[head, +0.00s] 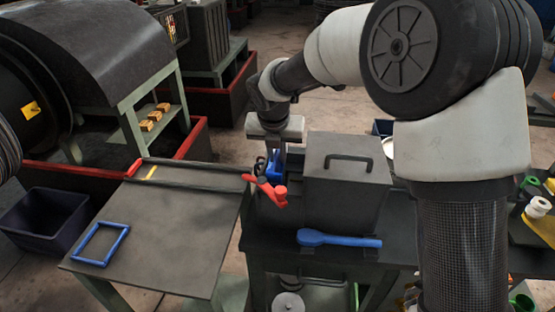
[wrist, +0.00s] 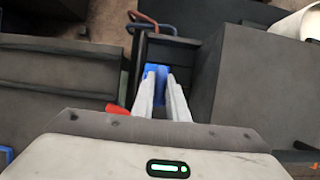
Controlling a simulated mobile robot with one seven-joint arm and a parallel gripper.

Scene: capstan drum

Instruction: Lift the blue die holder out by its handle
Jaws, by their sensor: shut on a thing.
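The blue die holder (head: 274,166) sits in a narrow dark slot of the machine, just left of a dark box with a handle. In the wrist view the blue holder (wrist: 158,72) shows between and beyond my fingertips. My gripper (head: 273,152) points down over the slot, and its two pale fingers (wrist: 162,82) are shut on the holder. The fingers and slot walls hide most of the holder, so I cannot tell how deep it sits. A red lever (head: 266,189) is just in front of it.
The dark box (head: 345,190) stands close on the right. A blue tool (head: 338,240) lies on the ledge in front. A sloping dark table (head: 180,235) with a blue frame (head: 101,243) is at left. A dark bin (head: 45,217) stands on the floor.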

